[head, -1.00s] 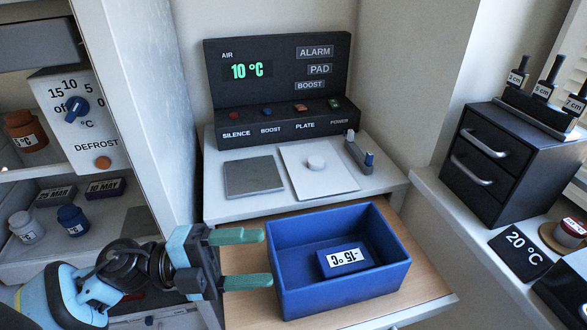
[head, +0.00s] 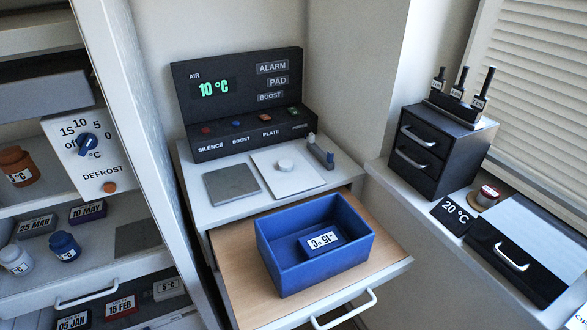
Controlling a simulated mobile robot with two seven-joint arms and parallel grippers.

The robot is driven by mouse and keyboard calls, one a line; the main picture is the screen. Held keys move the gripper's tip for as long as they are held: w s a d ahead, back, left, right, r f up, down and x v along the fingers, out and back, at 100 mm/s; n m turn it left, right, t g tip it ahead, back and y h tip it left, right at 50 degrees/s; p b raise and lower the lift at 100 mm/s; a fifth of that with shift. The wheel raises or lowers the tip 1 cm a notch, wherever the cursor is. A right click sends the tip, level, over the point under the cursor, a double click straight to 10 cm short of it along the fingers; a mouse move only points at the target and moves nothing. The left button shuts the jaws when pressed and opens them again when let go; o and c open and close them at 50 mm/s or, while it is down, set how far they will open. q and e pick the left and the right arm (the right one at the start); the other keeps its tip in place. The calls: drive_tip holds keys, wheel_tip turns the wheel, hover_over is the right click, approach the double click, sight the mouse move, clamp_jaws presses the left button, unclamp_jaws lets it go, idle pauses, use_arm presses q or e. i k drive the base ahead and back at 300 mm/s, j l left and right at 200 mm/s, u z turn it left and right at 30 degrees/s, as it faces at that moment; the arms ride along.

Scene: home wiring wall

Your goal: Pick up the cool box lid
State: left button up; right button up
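A flat white square plate with a round knob, which looks like the cool box lid (head: 288,173), lies flat on the white counter in front of the black control panel. The open blue box (head: 350,262) stands on the wooden surface of the pulled-out drawer below. A blue block with a white label, reading upside down (head: 322,243), lies inside it. Neither of my grippers is in view. Nothing covers the lid.
A grey square pad (head: 232,184) lies left of the lid, and a small grey holder (head: 320,152) stands right of it. The black panel (head: 245,100) rises behind. Shelves are at left; a black drawer unit (head: 437,150) stands at right.

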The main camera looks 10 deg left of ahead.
sight(284, 170)
drive_tip(key=l, duration=0.75)
drive_tip(key=k+l+z, duration=0.1)
drive_tip(key=l, duration=0.7)
